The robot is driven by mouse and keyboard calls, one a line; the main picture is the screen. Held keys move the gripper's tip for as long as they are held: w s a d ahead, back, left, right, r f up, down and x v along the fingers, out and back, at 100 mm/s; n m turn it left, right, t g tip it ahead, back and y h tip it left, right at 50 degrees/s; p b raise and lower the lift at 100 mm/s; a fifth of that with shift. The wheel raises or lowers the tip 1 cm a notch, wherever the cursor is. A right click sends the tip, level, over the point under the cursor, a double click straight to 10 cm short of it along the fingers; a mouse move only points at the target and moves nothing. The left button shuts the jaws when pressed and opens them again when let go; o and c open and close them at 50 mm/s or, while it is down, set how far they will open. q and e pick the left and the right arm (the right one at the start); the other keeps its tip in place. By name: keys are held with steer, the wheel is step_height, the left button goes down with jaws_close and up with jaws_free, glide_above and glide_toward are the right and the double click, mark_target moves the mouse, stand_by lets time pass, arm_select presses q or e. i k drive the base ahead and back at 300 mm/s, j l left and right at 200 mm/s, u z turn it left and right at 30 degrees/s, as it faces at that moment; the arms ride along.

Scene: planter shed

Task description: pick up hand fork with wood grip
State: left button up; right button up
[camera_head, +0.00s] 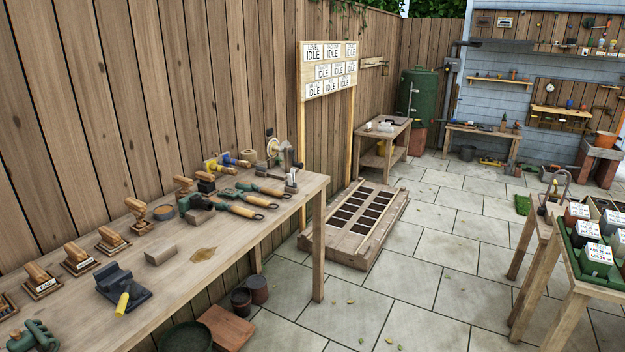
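Several hand tools with tan wood grips and dark green heads lie side by side at the right end of the long wooden bench (225,255). One tool with a wood grip (241,210) lies nearest, another wood-grip tool (258,201) lies just behind it, and a third (270,191) lies further back. Their heads are too small to tell which one is the hand fork. Neither of my grippers is in view.
Wooden stamps (77,259) line the bench's fence side. A black device with a yellow handle (122,288) and a wooden block (160,254) sit nearer. A planting bed (340,240) lies on the paving.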

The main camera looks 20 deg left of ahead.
mark_target(230, 193)
steer(key=i+u, duration=0.1)
steer(key=i, duration=0.5)
steer(key=i+l+u, duration=0.1)
steer(key=i, duration=0.5)
steer(key=i+l+u, duration=0.1)
steer(key=i, duration=0.55)
steer(key=l, duration=0.1)
